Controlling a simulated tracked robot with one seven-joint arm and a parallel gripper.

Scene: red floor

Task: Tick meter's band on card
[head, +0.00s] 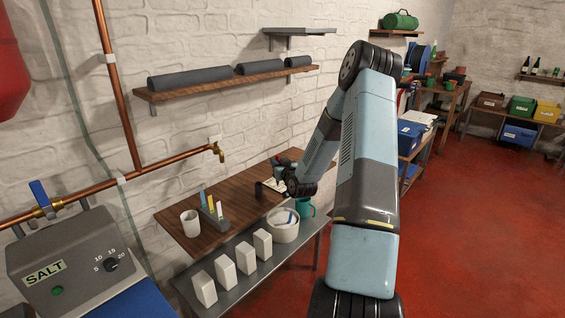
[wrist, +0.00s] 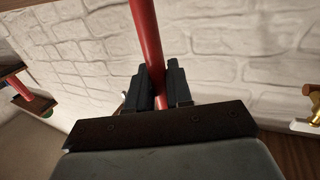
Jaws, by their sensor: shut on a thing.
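My gripper (wrist: 160,72) is shut on a red rod-shaped pen (wrist: 145,30), which stands out past the fingertips in the wrist view. In the head view my gripper is small and dark at the far end of the wooden shelf, partly hidden by my arm. A pale flat piece (head: 274,184), probably the card, lies beside it; its print is too small to read. A grey box (head: 65,255) labelled SALT, seemingly the meter, stands at the left. Its black dial (head: 111,263) is marked 5, 10 and 15; where it points is unclear.
On the wooden shelf (head: 180,225) stand a white cup (head: 190,223) and a small rack (head: 215,219) with coloured strips. Below are several white blocks (head: 225,272), a round pale bowl (head: 284,232) and a teal mug (head: 306,208). A brass tap (head: 218,152) juts from the wall above.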

